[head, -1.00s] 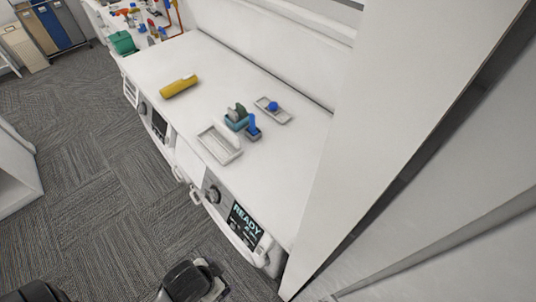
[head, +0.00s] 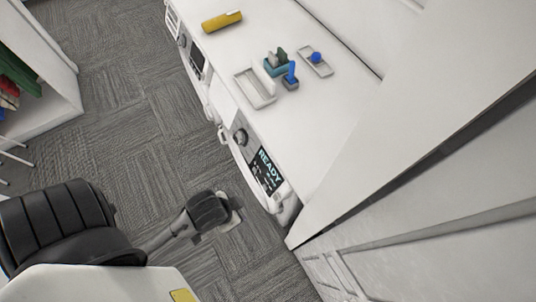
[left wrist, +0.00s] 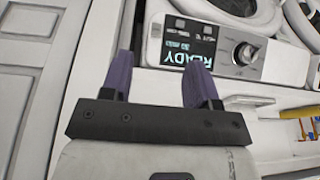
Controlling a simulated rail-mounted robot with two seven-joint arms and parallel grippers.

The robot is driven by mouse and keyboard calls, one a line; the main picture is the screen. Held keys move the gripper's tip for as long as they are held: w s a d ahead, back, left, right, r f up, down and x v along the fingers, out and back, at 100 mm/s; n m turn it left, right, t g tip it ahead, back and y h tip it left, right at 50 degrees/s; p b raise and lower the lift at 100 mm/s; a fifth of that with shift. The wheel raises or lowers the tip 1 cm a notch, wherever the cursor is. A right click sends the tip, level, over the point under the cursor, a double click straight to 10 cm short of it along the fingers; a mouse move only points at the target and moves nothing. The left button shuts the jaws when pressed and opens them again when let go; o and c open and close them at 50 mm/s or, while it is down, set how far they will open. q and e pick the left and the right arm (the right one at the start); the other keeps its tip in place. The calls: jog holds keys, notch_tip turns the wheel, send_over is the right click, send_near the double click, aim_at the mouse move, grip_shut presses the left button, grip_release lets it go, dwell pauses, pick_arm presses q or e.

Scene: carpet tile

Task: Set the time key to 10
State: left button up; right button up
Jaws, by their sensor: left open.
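The front machine's control panel has a dark display (head: 268,172) reading READY, with small unreadable lines below. A round knob (head: 240,136) sits beside it. In the left wrist view the display (left wrist: 190,42) appears upside down, with small light marks and the knob (left wrist: 246,53) to its right. I cannot tell which mark is the time key, nor read its value. My left gripper (left wrist: 161,72) is open and empty, its purple fingers apart and short of the panel. In the head view its arm's black wrist is left of the machine; the fingers are hidden. My right gripper is not in view.
The white worktop above holds a yellow object (head: 222,21), a white tray (head: 255,88), a teal holder (head: 275,64), a blue-handled stamp (head: 291,74) and a grey tray with a blue knob (head: 316,60). A white wall panel closes the right side. Carpet floor (head: 130,110) lies open at left.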

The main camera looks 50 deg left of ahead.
pick_arm(q)
grip_shut()
dwell(1.2)
